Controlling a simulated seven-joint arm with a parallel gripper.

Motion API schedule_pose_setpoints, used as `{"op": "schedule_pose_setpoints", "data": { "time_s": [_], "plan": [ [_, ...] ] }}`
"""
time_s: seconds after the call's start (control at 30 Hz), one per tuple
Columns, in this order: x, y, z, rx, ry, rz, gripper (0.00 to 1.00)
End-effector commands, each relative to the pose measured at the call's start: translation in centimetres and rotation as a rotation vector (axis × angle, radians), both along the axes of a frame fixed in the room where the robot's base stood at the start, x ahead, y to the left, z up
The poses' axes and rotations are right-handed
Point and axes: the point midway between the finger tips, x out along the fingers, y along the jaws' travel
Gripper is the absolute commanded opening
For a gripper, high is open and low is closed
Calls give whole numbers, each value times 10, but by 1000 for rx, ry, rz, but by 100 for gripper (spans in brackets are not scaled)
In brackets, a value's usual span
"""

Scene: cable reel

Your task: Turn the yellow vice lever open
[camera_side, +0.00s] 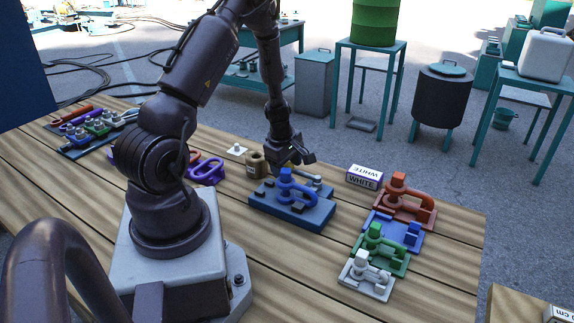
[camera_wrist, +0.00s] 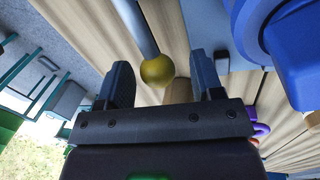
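The blue vice (camera_side: 275,208) sits on the wooden table in the middle of the side view, with a blue curved part standing on its base. In the wrist view, blue vice parts (camera_wrist: 305,45) fill the upper right. The vice lever is a grey rod ending in a yellow ball knob (camera_wrist: 157,71). My gripper (camera_wrist: 160,63) is open, and the knob appears between its two fingers, with visible gaps on both sides. Whether it is at fingertip depth, I cannot tell. In the side view my gripper (camera_side: 291,160) is just above the vice's far side, hiding most of the lever.
A brown cylinder (camera_side: 255,164) stands just left of the gripper. A white box labelled WHITE (camera_side: 364,177) and several coloured vices, including a red one (camera_side: 415,213), lie to the right. Purple-handled tools (camera_side: 207,172) lie left. Table in front of the blue vice is clear.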

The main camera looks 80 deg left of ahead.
Motion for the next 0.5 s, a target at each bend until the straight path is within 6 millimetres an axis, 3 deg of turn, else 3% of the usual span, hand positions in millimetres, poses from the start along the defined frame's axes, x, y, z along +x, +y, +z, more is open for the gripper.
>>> {"op": "schedule_pose_setpoints", "data": {
  "time_s": [0.27, 0.5],
  "plan": [
    [0, 1, 3, 4, 0, -1, 60],
    [-4, -3, 39, 8, -4, -5, 60]
  ]
}}
